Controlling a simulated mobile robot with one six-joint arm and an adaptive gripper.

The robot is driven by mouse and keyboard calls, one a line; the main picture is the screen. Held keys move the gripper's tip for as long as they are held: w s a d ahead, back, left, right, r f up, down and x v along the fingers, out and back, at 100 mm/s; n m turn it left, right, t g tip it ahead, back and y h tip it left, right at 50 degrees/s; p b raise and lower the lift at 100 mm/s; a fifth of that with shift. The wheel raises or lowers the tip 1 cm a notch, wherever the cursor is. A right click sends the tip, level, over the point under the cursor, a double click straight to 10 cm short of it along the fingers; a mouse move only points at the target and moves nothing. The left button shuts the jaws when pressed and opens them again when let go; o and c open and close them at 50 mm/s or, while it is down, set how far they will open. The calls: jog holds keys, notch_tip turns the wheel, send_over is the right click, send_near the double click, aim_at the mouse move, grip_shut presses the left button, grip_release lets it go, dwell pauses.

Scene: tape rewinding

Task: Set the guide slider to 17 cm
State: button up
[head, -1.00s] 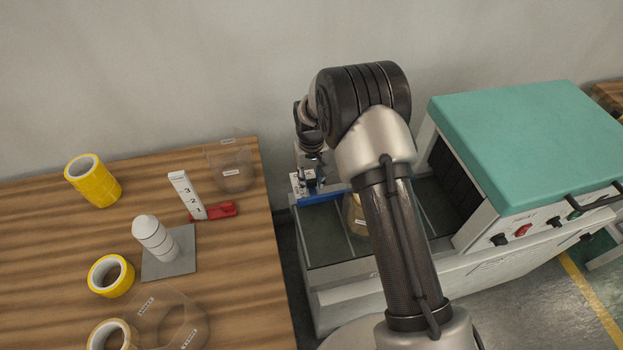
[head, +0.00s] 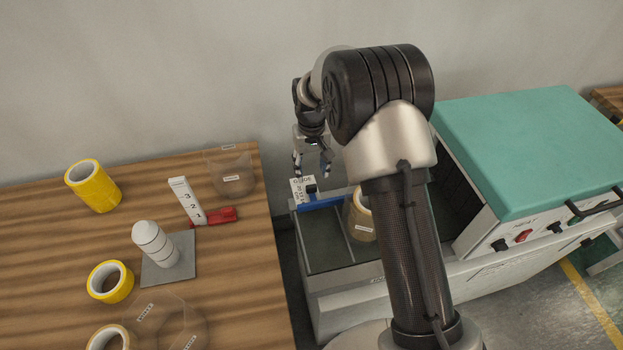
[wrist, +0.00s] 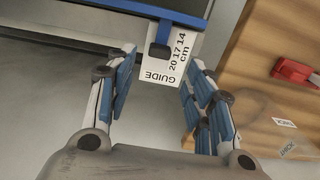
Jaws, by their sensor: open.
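The head view also shows the knob (head: 311,189), bar (head: 324,202) and plate (head: 298,184). My gripper (head: 312,173) is open and empty above the guide. In the wrist view my gripper's (wrist: 160,85) fingers stand apart on either side of the plate, clear of the knob.
A brown tape roll (head: 360,219) sits in the machine right of the guide, partly behind my arm. The machine's green cover (head: 535,145) is farther right. The wooden table (head: 60,270) at left holds yellow rolls (head: 93,186), a white peg (head: 151,240) and a red-based gauge (head: 190,203).

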jog(key=shift+r, duration=2.2)
jog(key=s+d+r+m+t, duration=0.1)
jog(key=s+d+r, duration=0.3)
jog(key=s+r, duration=0.5)
jog(key=s+d+r+t, duration=0.1)
jog(key=s+d+r, duration=0.4)
jog(key=r, duration=0.6)
jog(key=s+d+m+t, duration=0.1)
jog(key=s+d+t, duration=0.1)
jog(key=s, duration=1.8)
jog(key=shift+d+r+t, duration=0.3)
jog(key=shift+d+r, duration=0.05)
jog(key=shift+d, duration=0.05)
jog(key=shift+c, duration=0.3)
